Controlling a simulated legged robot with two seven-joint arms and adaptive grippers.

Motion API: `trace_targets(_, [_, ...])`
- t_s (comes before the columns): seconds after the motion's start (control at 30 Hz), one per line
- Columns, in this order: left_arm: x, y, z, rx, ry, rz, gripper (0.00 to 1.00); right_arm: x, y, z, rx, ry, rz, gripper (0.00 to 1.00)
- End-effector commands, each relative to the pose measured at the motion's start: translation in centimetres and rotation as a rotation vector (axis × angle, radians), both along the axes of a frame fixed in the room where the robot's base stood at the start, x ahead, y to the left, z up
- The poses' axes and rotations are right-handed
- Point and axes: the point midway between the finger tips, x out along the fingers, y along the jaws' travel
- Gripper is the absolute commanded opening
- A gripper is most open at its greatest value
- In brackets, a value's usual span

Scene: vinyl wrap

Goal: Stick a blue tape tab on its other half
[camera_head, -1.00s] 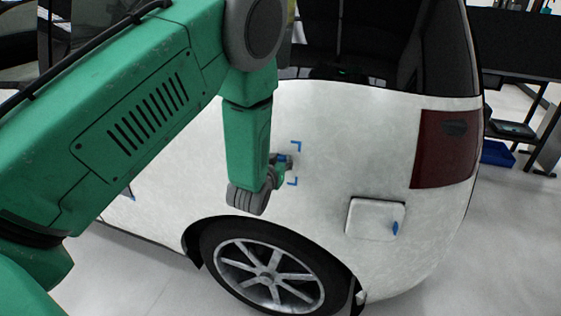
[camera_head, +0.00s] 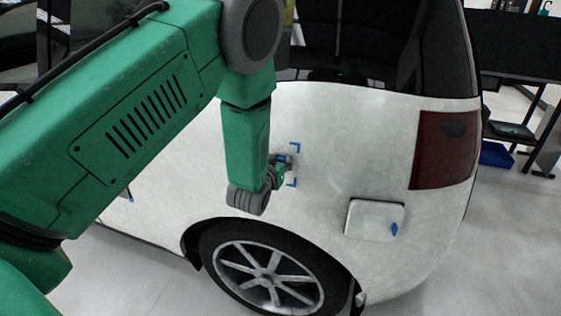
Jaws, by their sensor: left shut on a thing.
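Blue corner marks (camera_head: 295,148) show on the white side panel of the car (camera_head: 330,150), above and right of the rear wheel. My left gripper (camera_head: 281,166) is at these marks, shut on a small blue tape tab (camera_head: 281,158) that is mostly hidden by the fingers. I cannot tell whether the tab touches the panel. Another blue tab (camera_head: 394,229) sticks on the right edge of the square fuel flap (camera_head: 374,220). My right gripper is not in view.
The rear wheel (camera_head: 265,278) is below my left gripper. A red tail light (camera_head: 441,150) is to the right. A dark bench (camera_head: 520,50) with a blue bin (camera_head: 497,154) stands at the right back. Floor at the lower right is clear.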

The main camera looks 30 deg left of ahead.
Motion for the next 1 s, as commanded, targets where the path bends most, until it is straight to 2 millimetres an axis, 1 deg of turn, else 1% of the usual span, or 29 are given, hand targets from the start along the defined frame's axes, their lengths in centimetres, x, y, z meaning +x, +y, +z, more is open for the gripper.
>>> trace_targets(0.17, [0.1, 0.0, 0.0, 0.000, -0.002, -0.001, 0.00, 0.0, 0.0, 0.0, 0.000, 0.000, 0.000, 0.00])
trace_targets(0.2, [0.1, 0.0, 0.1, 0.000, -0.002, -0.001, 0.27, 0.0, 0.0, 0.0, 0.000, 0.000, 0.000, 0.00])
trace_targets(0.23, [0.1, 0.0, 0.1, 0.000, -0.002, -0.001, 0.37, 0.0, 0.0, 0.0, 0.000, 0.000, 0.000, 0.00])
trace_targets(0.27, [0.1, 0.0, 0.0, 0.001, -0.002, 0.000, 0.44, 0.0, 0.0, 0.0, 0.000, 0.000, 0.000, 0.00])
trace_targets(0.57, [0.0, 0.0, 0.1, 0.001, -0.002, 0.000, 0.44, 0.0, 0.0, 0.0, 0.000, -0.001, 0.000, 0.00])
trace_targets(0.67, [-0.6, -0.2, 0.2, 0.000, -0.001, 0.000, 0.44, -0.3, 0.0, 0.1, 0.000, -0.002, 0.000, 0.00])
trace_targets(0.77, [-1.9, -0.5, 0.5, 0.000, 0.000, -0.001, 0.44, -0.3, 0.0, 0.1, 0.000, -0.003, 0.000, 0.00])
trace_targets(1.0, [-6.7, -1.8, 1.5, -0.001, 0.002, -0.001, 0.44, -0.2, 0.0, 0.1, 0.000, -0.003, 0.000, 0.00])
